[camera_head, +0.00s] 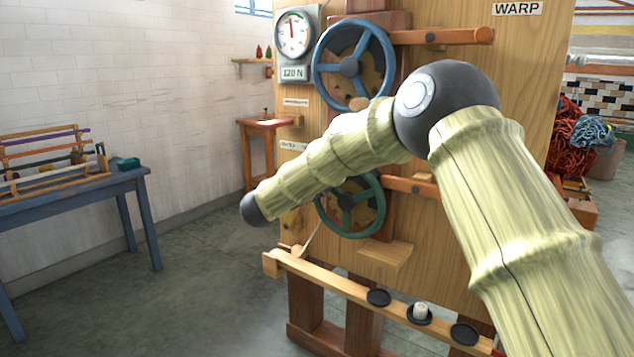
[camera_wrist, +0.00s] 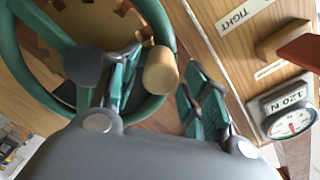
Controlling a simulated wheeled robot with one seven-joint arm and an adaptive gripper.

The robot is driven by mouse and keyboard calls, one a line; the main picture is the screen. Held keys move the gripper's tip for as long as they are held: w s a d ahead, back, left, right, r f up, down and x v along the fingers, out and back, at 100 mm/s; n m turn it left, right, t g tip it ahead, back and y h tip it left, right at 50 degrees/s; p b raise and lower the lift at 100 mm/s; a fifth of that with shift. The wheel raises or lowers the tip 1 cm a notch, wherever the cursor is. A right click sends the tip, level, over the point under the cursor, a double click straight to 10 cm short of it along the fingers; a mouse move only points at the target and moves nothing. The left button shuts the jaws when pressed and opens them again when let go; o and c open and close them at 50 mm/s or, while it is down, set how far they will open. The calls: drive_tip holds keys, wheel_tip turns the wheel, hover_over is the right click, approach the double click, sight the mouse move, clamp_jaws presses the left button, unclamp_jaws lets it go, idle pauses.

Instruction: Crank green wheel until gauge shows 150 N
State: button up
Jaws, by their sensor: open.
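The green wheel (camera_head: 347,203) is low on the wooden panel in the head view, partly covered by my arm. In the wrist view the green wheel (camera_wrist: 86,66) fills the upper left, with a wooden crank knob (camera_wrist: 162,70) at its rim. My gripper (camera_wrist: 164,65) is open, one finger on each side of the knob; I cannot tell whether either touches it. The head view does not clearly show my gripper. The gauge (camera_head: 294,33) has a red needle near upright and a display reading 120 N. The gauge (camera_wrist: 290,118) also reads 120 N in the wrist view.
A blue wheel (camera_head: 350,67) is above the green one. A wooden rail (camera_head: 340,283) with black discs and a white spool runs below. A blue table (camera_head: 128,181) with a rack stands at left; the floor between is clear. A TIGHT label (camera_wrist: 240,14) is beside the wheel.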

drive_tip(key=v, duration=1.1)
drive_tip(key=shift+s, duration=0.2)
drive_tip(key=shift+a, duration=0.15)
